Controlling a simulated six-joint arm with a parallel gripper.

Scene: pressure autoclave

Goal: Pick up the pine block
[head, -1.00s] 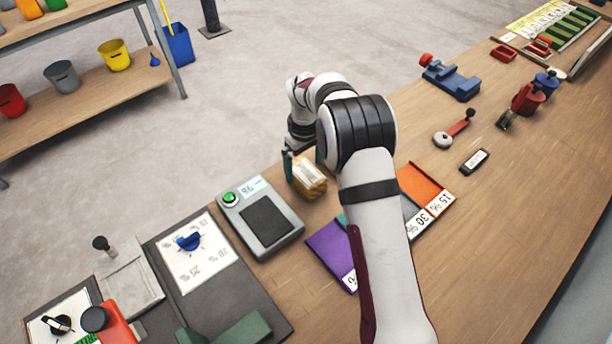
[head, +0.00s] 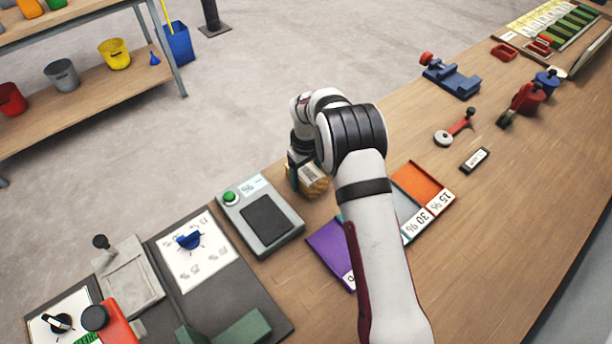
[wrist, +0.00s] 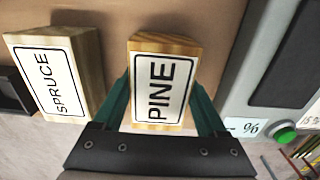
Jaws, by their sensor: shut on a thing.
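The pine block (wrist: 163,88) is a wooden block with a white label reading PINE, near the middle of the wrist view. My gripper (wrist: 160,100) has its two teal fingers on either side of the block, shut on it. In the head view the held block (head: 314,180) shows beside my dark gripper, partly covered by my arm. I cannot tell whether it touches the table. A similar block labelled SPRUCE (wrist: 62,72) stands to its left in the wrist view, apart from it. The spruce block is not clearly visible in the head view.
A grey device with a dark plate and green button (head: 262,215) stands close to the left of the block. A purple tray (head: 330,248) and an orange tray (head: 420,185) lie near my arm. Clamps and tools stand further right on the wooden bench (head: 500,220).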

